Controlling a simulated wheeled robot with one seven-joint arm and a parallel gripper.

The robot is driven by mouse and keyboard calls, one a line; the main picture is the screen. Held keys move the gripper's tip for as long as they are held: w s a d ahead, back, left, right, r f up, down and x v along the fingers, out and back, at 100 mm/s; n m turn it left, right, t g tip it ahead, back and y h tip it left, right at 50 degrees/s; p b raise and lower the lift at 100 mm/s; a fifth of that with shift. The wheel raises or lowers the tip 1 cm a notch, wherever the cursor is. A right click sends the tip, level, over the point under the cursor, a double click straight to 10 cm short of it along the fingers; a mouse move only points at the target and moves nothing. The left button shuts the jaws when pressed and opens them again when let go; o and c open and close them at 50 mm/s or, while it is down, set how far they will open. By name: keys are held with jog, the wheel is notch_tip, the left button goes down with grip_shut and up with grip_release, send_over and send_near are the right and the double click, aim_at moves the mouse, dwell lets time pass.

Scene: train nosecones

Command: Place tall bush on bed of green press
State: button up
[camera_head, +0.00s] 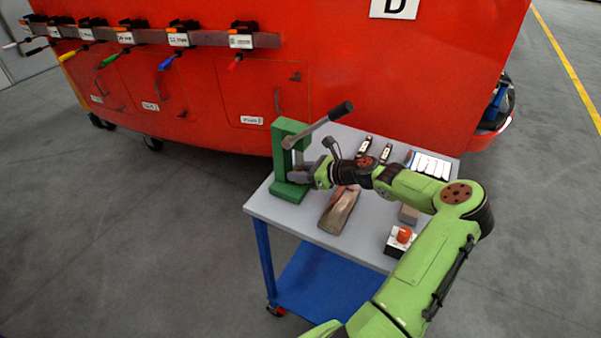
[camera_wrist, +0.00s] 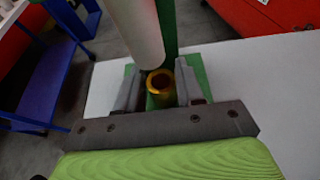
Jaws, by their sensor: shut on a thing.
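The green press (camera_head: 285,160) stands at the left end of the table, its lever arm raised to the upper right. In the wrist view its green bed (camera_wrist: 198,72) lies under and around the fingertips, and a pale ram (camera_wrist: 136,30) hangs just above. My gripper (camera_head: 297,175) reaches into the press from the right. In the wrist view my gripper (camera_wrist: 160,90) is shut on a brass-coloured hollow bush (camera_wrist: 161,82), upright between the two fingers. The bush is over the bed; I cannot tell whether its bottom touches it. The head view hides the bush.
A grey table (camera_head: 290,215) with a blue lower shelf carries a metal wedge-shaped piece (camera_head: 339,210), a box with a red button (camera_head: 401,240), two small dark tools (camera_head: 365,147) and a white-topped tray (camera_head: 430,165). A red train nosecone (camera_head: 400,75) stands close behind.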

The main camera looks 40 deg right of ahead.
jog(key=shift+f, duration=0.1)
jog(key=o, duration=1.1)
